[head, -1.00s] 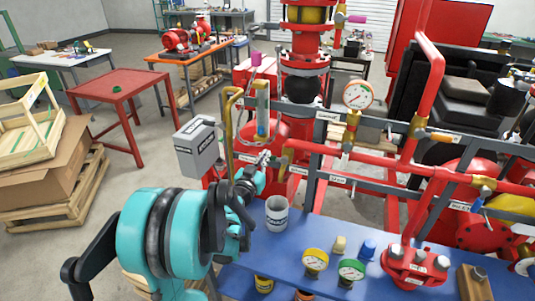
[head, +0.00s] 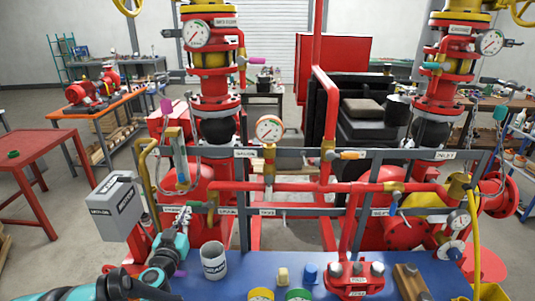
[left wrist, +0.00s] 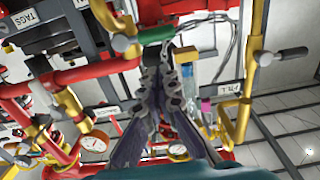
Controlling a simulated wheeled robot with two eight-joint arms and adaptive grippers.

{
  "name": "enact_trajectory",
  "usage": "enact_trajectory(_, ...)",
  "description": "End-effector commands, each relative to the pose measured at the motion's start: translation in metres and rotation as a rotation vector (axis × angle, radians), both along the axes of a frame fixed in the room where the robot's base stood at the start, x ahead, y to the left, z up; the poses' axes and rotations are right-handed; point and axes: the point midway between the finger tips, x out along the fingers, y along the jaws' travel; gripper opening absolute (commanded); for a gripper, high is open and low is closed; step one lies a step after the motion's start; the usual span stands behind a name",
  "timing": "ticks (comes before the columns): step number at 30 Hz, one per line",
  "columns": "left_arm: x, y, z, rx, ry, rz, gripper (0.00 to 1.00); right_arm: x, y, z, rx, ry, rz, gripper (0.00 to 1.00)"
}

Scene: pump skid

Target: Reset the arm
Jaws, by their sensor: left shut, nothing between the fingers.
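My left gripper (head: 184,217) is shut and empty. It is at the left of the head view, in front of the red pipework and above the blue bench (head: 232,262). A white labelled cup (head: 214,260) stands on the bench to its right. In the left wrist view the closed fingers (left wrist: 166,75) point up toward pipes and valves, with nothing between them. My teal left arm (head: 125,280) comes in at the lower left. My right gripper is not in view.
A grey labelled box (head: 116,207) is left of the gripper. A yellow bent pipe (head: 147,175) and a round gauge (head: 269,129) are on the skid. A red manifold (head: 354,280) stands on the bench. Open floor lies left, around a red table (head: 38,150).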

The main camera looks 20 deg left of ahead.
Motion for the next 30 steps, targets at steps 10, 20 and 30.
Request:
enact_trajectory(10, -0.01, -0.143, -0.021, -0.063, 0.21, -0.301, 0.0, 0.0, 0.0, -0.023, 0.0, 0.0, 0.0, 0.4)
enact_trajectory(20, -0.138, -0.258, -0.113, -0.129, 0.76, -0.393, 0.0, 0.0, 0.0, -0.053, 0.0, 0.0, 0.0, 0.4)
enact_trajectory(30, -0.205, -0.243, -0.145, -0.11, 0.946, -0.22, 0.0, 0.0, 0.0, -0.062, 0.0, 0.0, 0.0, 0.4)
